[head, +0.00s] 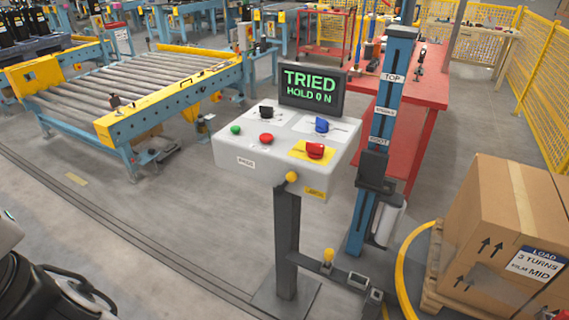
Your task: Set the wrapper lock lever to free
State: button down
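The wrapper's control box (240,146) stands on a dark post, with a screen (312,91) reading "TRIED HOLD 0 N". A red handle (315,151) sits on a yellow plate at the box's front right. Black (266,112) and blue (321,125) handles sit behind it. A yellow knob (291,177) is on the box's front. Another yellow-topped knob (328,255) stands low beside the post. The small labels are unreadable, so I cannot tell which is the lock lever or its setting. My gripper (92,296), dark and partly cut off at lower left, is far from the box; its opening is unclear.
A blue mast (383,100) marked "TOP" rises right of the box. A carton (500,215) labelled "LOAD 3 TURNS MID" stands on a pallet inside a yellow ring (402,270). A roller conveyor (130,85) is at left. Floor left of the post is clear.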

aim_at(290, 177)
jog(key=i+j+z, duration=0.3)
jog(key=j, duration=0.3)
jog(key=i+j+z, duration=0.3)
jog(key=j, duration=0.35)
jog(key=i+j+z, duration=0.15)
jog(key=j, duration=0.2)
jog(key=i+j+z, duration=0.2)
jog(key=j, duration=0.2)
jog(key=k+l+z, duration=0.5)
jog(key=k+l, duration=0.2)
jog(key=l, duration=0.15)
